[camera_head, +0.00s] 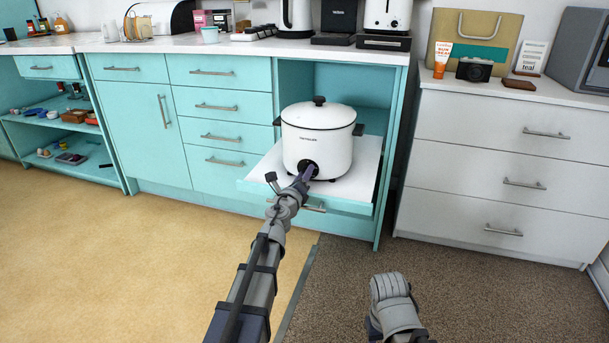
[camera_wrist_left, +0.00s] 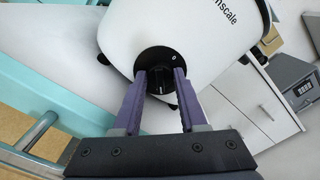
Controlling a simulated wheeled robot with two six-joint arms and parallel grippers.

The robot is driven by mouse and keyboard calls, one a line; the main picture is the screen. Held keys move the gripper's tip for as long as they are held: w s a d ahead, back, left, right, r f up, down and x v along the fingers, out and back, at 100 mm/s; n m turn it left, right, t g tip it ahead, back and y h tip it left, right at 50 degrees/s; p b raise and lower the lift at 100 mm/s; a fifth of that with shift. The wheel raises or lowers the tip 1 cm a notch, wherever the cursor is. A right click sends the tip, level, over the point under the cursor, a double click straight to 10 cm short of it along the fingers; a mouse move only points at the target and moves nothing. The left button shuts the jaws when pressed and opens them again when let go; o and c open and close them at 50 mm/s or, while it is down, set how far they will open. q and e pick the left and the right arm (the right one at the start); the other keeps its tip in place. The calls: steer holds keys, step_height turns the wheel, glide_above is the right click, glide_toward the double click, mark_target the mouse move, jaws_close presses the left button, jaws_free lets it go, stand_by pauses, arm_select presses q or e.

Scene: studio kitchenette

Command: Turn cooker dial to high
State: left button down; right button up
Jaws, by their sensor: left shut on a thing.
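The cooker (camera_head: 318,141) is a white pot with a lid and dark side handles, standing on a pull-out shelf in the turquoise cabinet. Its black round dial (camera_head: 306,167) is low on the front. In the left wrist view the dial (camera_wrist_left: 158,84) sits between the two purple fingers of my left gripper (camera_wrist_left: 160,76), which is shut on it. The same gripper (camera_head: 308,173) reaches the cooker front in the head view and covers part of the dial. The dial's setting is too small to read. My right gripper's fingers are not in view.
The pull-out shelf (camera_head: 262,184) sticks out from the turquoise cabinet under the cooker. A white drawer unit (camera_head: 480,165) stands to the right, with a camera (camera_head: 474,70) and a bag (camera_head: 470,38) on top. The floor in front is clear.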

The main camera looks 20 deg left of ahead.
arm_select(q)
steer(key=m, duration=1.1)
steer(key=shift+d, duration=0.1)
steer(key=shift+m, duration=1.9)
steer(key=shift+c, duration=2.2)
jaws_free()
steer(key=s, duration=0.7)
steer(key=shift+s+a, duration=0.2)
steer(key=shift+s, duration=0.2)
